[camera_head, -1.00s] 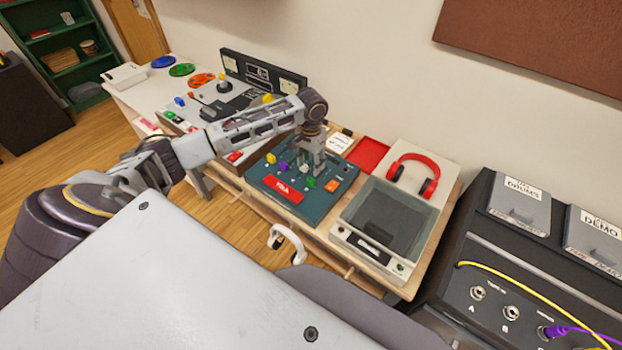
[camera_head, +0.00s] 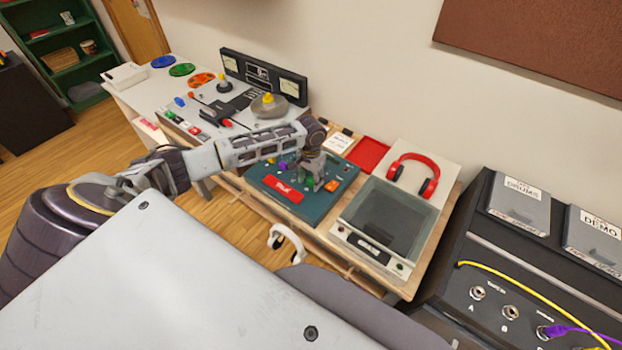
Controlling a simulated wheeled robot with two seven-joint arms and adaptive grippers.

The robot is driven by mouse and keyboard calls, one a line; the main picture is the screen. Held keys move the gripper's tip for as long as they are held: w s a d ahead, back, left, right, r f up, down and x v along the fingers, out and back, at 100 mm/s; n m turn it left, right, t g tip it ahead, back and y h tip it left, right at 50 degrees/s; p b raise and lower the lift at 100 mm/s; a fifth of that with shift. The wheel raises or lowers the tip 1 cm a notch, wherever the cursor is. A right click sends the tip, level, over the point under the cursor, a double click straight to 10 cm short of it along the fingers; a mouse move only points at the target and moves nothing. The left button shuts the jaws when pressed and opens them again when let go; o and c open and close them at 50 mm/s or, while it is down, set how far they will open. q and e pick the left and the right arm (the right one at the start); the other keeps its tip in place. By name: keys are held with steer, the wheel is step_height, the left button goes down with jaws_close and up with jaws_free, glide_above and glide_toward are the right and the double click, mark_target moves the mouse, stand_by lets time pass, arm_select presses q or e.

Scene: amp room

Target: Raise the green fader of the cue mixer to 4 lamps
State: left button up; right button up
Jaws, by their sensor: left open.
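The cue mixer seems to be the teal box (camera_head: 318,213) on the wooden bench, with a red label (camera_head: 283,190) on its front. A green knob (camera_head: 309,183) sits on its top, beside a purple knob (camera_head: 283,165) and an orange one (camera_head: 332,185). My left gripper (camera_head: 313,178) points down over the mixer, its fingertips close to the green knob. It is open. I cannot tell if it touches the knob, and the gripper hides part of the panel. No lit lamps can be made out. My right gripper is not in view.
A glass-lidded unit (camera_head: 385,230) stands right of the mixer, with red headphones (camera_head: 412,172) behind it. A red tray (camera_head: 367,153) lies behind the mixer. A grey console (camera_head: 215,115) is to the left. A black amp (camera_head: 480,240) stands at the far right.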

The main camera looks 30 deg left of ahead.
arm_select(q)
jaws_close()
stand_by(0.3)
steer(key=shift+w+d+b, duration=0.15)
steer(key=shift+w+b, duration=0.1)
steer(key=shift+w, duration=1.75)
steer(key=shift+w+d+b, duration=0.1)
steer(key=shift+w+b, duration=0.15)
steer(key=shift+w, duration=1.75)
jaws_free()
